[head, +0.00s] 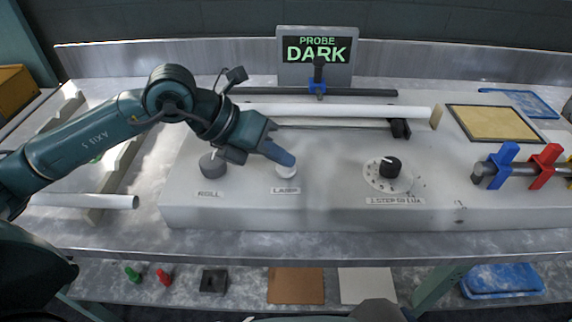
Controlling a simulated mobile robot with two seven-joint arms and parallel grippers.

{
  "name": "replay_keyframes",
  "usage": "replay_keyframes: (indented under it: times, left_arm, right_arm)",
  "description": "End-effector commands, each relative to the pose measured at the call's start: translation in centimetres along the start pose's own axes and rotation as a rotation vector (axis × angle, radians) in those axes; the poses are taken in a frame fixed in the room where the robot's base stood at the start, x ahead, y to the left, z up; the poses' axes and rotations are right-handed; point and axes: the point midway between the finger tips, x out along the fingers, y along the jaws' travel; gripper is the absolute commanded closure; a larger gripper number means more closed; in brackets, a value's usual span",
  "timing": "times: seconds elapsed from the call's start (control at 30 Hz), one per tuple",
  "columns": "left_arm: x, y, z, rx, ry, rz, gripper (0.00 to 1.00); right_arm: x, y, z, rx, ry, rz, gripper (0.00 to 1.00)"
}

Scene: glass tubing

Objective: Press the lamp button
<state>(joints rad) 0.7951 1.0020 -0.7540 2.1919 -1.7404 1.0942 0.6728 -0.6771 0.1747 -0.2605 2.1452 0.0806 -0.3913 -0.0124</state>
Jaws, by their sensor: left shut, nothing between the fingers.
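The white round button (286,171) sits on the grey bench panel, with a small label that looks like "LAMP" or similar in front of it; the print is too small to be sure. My left gripper (284,158) is shut and empty. Its blue fingertips point down and to the right, just over the back of the button and partly covering it. I cannot tell whether they touch it. A display (318,50) at the back reads "PROBE DARK". My right gripper is not in view.
A grey knob (212,165) stands left of the button, and a black dial (389,167) to the right. A long white tube (340,110) lies behind. Red (546,165) and blue (503,165) clamps hold a rod at far right.

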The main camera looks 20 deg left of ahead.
Motion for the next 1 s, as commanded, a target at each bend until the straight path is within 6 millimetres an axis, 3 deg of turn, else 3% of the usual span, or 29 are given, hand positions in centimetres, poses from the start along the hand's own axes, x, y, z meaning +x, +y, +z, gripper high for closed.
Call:
replay_keyframes:
  times: [1.0]
  left_arm:
    - [-0.7,-0.5,0.5,0.000,0.001,0.000,1.00]
  right_arm:
    - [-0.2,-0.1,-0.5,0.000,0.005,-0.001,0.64]
